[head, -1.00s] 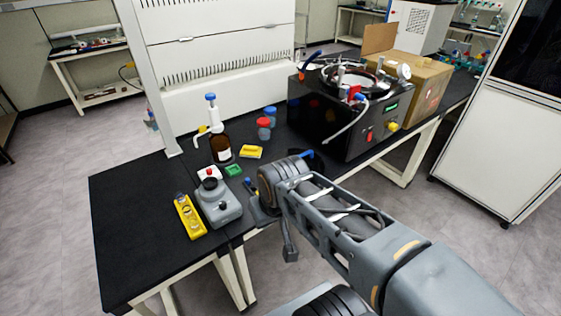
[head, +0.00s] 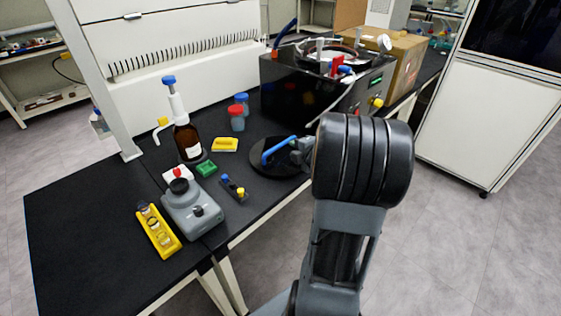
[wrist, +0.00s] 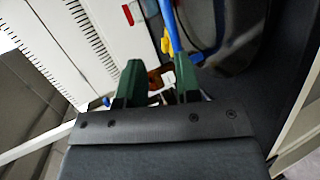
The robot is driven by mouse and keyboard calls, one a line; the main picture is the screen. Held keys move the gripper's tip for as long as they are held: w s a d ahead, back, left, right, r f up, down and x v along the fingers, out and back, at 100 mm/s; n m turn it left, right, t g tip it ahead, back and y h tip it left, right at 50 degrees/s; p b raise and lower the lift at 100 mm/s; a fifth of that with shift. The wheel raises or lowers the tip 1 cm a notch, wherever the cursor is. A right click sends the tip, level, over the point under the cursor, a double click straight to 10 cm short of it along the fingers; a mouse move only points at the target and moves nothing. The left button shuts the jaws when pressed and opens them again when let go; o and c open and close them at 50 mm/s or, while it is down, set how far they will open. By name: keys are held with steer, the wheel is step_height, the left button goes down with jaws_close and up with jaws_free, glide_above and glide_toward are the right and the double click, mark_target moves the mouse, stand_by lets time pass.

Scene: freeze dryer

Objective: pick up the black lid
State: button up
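The black lid (head: 262,170) is a round dark disc with a raised blue handle (head: 277,150). It lies flat on the black bench near the front edge, its right part hidden by my arm. My gripper (head: 300,150) is at the right end of the handle, just over the lid. In the wrist view the two green fingers of my gripper (wrist: 158,62) stand apart. The blue handle (wrist: 169,28) comes down to the right fingertip, with the dark lid (wrist: 236,22) behind it. I cannot tell whether the finger touches the handle.
A black machine (head: 315,92) stands behind the lid. Left of the lid are a yellow box (head: 225,145), a small dark rack (head: 233,189), a green box (head: 206,168), a brown bottle (head: 187,142) and a grey device (head: 192,208).

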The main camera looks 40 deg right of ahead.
mark_target(282, 145)
steer(key=shift+s+d+f+n, duration=0.1)
steer(key=shift+d+f+n, duration=0.1)
steer(key=shift+f+n, duration=0.35)
steer(key=shift+w+f+y, duration=0.3)
steer(key=shift+f+y, duration=0.05)
steer(key=shift+y, duration=0.15)
steer(key=x, duration=0.7)
steer(key=shift+w+b, duration=0.25)
steer(key=shift+b, duration=0.1)
steer(key=shift+d+x, duration=0.2)
steer(key=shift+x, duration=2.45)
steer(key=shift+c, duration=0.5)
jaws_close()
